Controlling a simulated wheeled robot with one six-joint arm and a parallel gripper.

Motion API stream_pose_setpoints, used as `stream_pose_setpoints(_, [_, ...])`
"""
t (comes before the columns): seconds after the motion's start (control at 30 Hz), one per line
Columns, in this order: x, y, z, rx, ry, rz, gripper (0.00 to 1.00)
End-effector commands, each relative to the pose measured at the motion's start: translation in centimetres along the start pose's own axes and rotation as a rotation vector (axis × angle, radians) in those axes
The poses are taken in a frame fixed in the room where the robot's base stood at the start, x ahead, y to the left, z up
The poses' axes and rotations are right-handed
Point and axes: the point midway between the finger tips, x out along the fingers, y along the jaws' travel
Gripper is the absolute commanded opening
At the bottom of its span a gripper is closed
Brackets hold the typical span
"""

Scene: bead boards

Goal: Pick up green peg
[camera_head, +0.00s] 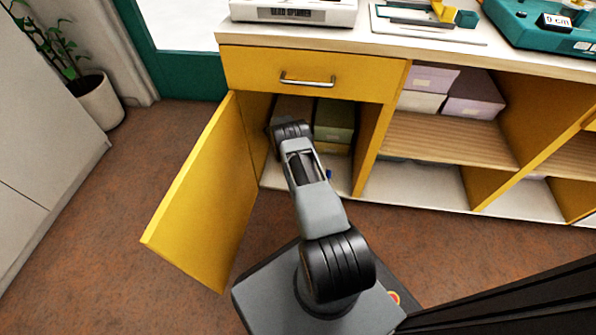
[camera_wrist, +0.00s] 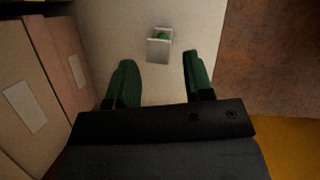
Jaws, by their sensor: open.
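A small green peg (camera_wrist: 161,37) shows in the wrist view inside a small pale holder (camera_wrist: 158,53) on the cabinet's light floor. Only the top of the peg shows; the holder's wall hides the rest. My gripper (camera_wrist: 158,72) is open and empty, with its two dark green fingers apart. In the picture the peg and holder lie just beyond the fingertips, between their lines. In the head view my arm reaches into the open cabinet and hides the peg.
The yellow cabinet door (camera_head: 205,195) stands open left of my arm. Boxes (camera_wrist: 28,95) stand close on the left in the wrist view. A green box (camera_head: 334,120) sits inside the cabinet. Brown floor (camera_wrist: 270,60) lies to the right of the cabinet floor's edge.

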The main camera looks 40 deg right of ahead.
Motion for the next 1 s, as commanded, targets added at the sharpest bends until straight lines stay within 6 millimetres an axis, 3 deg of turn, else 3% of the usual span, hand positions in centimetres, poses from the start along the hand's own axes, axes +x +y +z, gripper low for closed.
stream_pose_setpoints(0.37, [2.2,0.0,0.0,0.001,0.000,-0.002,0.47])
stream_pose_setpoints(0.67, [6.1,0.1,0.1,0.001,0.000,-0.001,0.47])
stream_pose_setpoints(0.93, [6.2,0.1,0.2,0.001,0.000,0.000,0.47])
stream_pose_setpoints(1.0, [6.2,0.1,0.2,0.001,0.000,0.000,0.41])
